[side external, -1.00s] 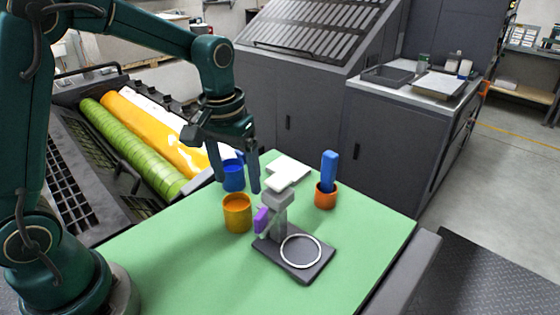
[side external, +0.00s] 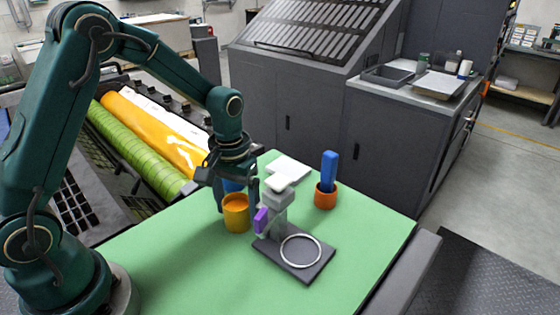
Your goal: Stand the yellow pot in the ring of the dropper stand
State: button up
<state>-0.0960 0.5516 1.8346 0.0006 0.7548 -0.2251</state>
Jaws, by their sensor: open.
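The yellow pot (side external: 236,214) stands upright on the green table, left of the dropper stand. The dropper stand has a dark base plate (side external: 303,267), a grey column (side external: 277,205) with a purple part, and a white ring (side external: 301,251) at the base's front. The ring is empty. My gripper (side external: 236,207) points down, open, with its fingers at the pot's level, one on the left side and one on the right side. I cannot tell whether the fingers touch the pot.
A blue pot (side external: 232,184) stands behind the yellow pot, mostly hidden by my gripper. An orange pot (side external: 325,198) holding a blue block (side external: 329,170) stands right of the stand. A white pad (side external: 289,169) lies behind. The table (side external: 180,270) is clear at the front.

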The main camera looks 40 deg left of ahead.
grip_shut()
jog(key=shift+r, duration=0.1)
